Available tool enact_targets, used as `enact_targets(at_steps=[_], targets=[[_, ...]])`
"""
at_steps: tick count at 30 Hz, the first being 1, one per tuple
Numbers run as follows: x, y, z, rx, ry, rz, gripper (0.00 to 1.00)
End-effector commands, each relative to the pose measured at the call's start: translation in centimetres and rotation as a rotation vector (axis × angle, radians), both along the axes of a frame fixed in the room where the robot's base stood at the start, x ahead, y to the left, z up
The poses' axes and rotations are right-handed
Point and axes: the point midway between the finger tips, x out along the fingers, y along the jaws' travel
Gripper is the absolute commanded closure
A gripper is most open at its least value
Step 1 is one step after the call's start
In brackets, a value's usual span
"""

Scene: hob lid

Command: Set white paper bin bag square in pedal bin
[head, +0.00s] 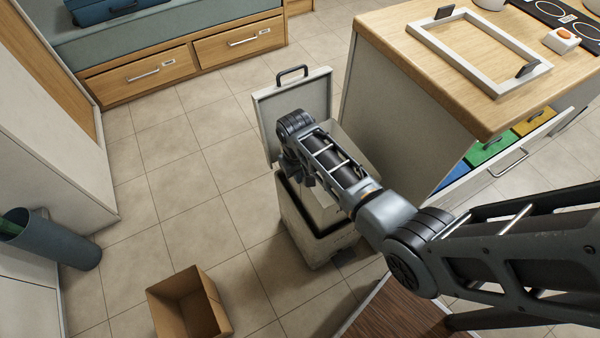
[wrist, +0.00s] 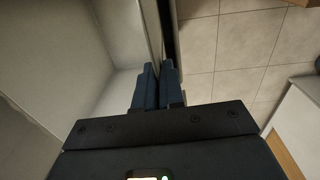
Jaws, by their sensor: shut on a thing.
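The pedal bin (head: 312,243) is a pale box with a dark rim, standing on the tiled floor beside the counter. Its lid (head: 292,101) is raised upright at the back. The white paper bin bag (head: 362,148) is at the bin's mouth and stands above the dark rim, partly hidden by my arm. My gripper (head: 297,178) is at the left side of the bin's mouth. In the wrist view my gripper (wrist: 157,84) is shut on the edge of the bag, with the bag's pale inside (wrist: 122,40) to the left.
The wooden-topped counter (head: 385,30) stands close to the bin's right, with a white frame (head: 478,84) on top and an open drawer (head: 500,160) of coloured bins. An open cardboard box (head: 190,305) lies front left. Floor (head: 175,165) left of the bin is clear.

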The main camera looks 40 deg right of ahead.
Motion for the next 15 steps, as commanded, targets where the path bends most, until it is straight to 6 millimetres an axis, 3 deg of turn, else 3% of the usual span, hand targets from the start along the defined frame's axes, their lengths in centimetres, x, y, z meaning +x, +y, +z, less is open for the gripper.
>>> enact_targets(at_steps=[15], targets=[[0.0,0.0,-2.0,0.0,0.001,0.0,1.0]])
